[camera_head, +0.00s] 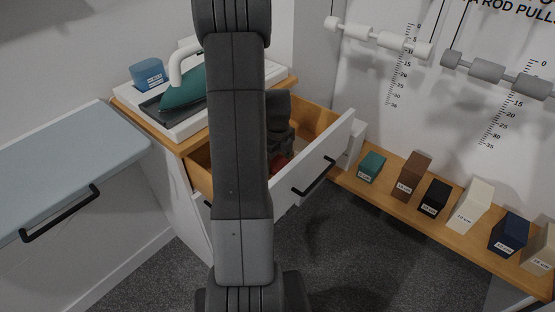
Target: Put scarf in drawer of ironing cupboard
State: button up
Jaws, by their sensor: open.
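The ironing cupboard (185,215) stands left of the middle, with its drawer (315,170) pulled out. The drawer has a white front, a black bar handle and wooden sides. A red thing (279,163) shows inside the drawer beside my arm; it may be the scarf, but most of it is hidden. My gripper (281,148) is low in the open drawer, over or at the red thing. My arm covers most of the gripper and its fingertips. The gripper is open; whether it touches the red thing cannot be told.
A green iron (185,88) and a blue container (148,74) stand on the cupboard top. A pale folded-out board (65,165) is at left. A low wooden shelf (385,200) with several labelled blocks runs along the right wall. Dark carpet is clear in front.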

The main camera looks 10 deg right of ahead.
aim_at(277, 162)
notch_tip(277, 162, up, 12)
jog(key=p, duration=0.1)
jog(key=shift+r, duration=0.15)
dwell(1.2)
